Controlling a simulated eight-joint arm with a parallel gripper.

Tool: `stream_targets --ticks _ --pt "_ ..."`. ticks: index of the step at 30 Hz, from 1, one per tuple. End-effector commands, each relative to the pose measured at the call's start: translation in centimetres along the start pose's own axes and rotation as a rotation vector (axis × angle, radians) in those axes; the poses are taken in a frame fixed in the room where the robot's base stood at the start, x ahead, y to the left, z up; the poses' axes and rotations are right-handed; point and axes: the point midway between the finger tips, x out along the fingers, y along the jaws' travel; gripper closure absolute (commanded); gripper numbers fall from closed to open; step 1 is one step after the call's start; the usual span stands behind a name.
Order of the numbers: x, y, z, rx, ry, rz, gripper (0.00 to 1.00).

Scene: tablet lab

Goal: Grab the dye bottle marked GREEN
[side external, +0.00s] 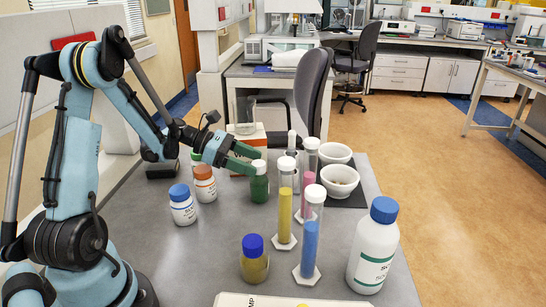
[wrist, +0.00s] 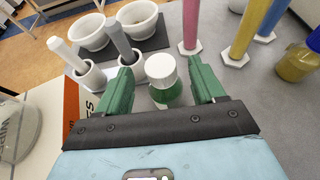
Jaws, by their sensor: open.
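A small bottle with green contents and a white cap (side external: 259,187) stands upright on the grey bench in the side view; I cannot read its label. In the wrist view the green bottle (wrist: 166,95) sits between my two green fingers, with clear gaps on both sides. My gripper (side external: 250,160) is open and empty, with its fingers at about the height of the cap in the side view. In the wrist view my gripper (wrist: 158,68) has one finger on each side of the bottle.
A blue-capped white bottle (side external: 182,210) and an orange-capped one (side external: 205,190) stand left of it. Pink (wrist: 190,25), yellow (side external: 285,205) and blue (side external: 308,250) cylinders stand to the right.

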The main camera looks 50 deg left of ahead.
Motion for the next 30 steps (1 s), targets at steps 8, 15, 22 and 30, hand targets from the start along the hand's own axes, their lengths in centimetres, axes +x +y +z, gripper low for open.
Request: stream_targets --ticks 8,15,22,30 --pt "2.8 -0.1 0.0 0.000 0.000 -0.001 0.32" --pt "2.9 -0.1 0.0 0.000 0.000 0.000 0.35" --pt "2.9 -0.1 0.0 0.000 0.000 0.000 0.70" --pt "2.9 -0.1 0.0 0.000 0.000 0.000 1.00"
